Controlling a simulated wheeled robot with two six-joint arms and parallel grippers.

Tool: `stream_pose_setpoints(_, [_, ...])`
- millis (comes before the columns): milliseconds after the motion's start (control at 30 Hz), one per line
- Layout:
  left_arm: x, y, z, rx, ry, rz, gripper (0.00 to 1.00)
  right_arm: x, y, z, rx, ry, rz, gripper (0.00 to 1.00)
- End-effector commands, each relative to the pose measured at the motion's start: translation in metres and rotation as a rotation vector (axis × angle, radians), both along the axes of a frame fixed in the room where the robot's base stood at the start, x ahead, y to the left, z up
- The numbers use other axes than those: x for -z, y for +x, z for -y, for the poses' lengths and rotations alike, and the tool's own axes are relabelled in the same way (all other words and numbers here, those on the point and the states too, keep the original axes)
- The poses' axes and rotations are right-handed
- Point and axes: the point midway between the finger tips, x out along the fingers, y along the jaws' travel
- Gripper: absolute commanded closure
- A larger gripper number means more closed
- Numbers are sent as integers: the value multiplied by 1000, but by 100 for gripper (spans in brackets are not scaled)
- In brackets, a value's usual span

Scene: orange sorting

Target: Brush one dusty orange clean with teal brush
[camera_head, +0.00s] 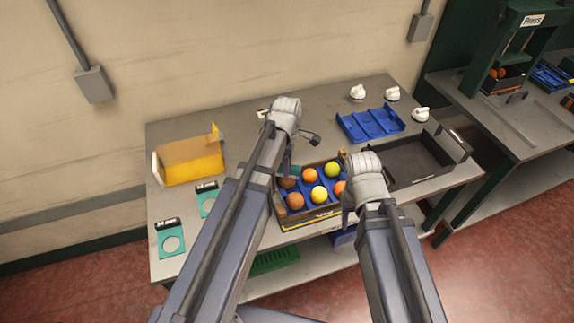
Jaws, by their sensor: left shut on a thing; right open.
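A wooden crate (322,217) with a blue divided insert stands at the front middle of the table. It holds several fruits: a dull brown one (288,183) at the back left, a brownish-orange one (295,201) at the front left, an orange (309,175), a yellow-green one (331,169), a yellow one (318,195) and another orange (339,187). My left gripper (287,166) is shut on the teal brush (294,170), over the crate's back left by the brown orange; contact cannot be told. My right gripper (346,214) is open at the crate's right side, partly hidden by its wrist.
A black tray (410,165) lies right of the crate, with a blue divided tray (370,124) behind it. Several white knobbed objects (393,94) stand at the back right. A yellow bin (190,161) and teal ring plates (170,243) are at the left. A press (520,50) stands on another bench.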

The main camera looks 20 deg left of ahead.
Motion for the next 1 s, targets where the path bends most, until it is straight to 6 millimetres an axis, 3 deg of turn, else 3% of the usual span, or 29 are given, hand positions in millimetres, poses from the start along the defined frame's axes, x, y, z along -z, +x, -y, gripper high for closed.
stream_pose_setpoints(1000, [9,0,0,0,0,0,100,10,0,0,0,0,0,50])
